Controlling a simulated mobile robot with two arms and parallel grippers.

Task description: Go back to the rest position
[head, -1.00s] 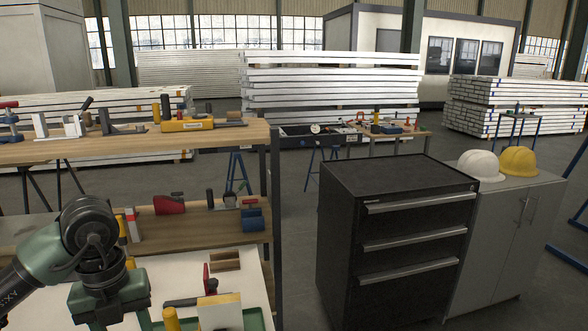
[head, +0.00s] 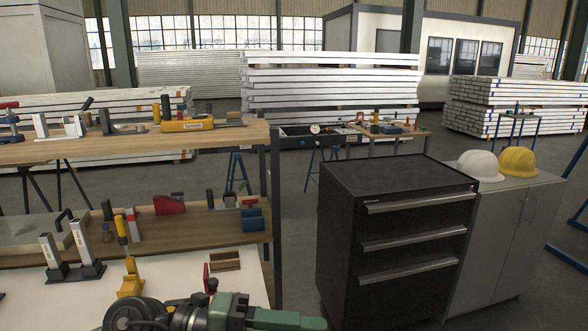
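My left gripper and my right gripper are both out of view.
A wooden shelf (head: 160,148) holds a yellow level (head: 187,125) and other tools. A lower wooden shelf (head: 170,234) holds red and blue tools. Upright clamps (head: 88,247) stand at left. A black drawer cabinet (head: 345,240) and a grey cabinet (head: 500,245) with helmets stand right.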

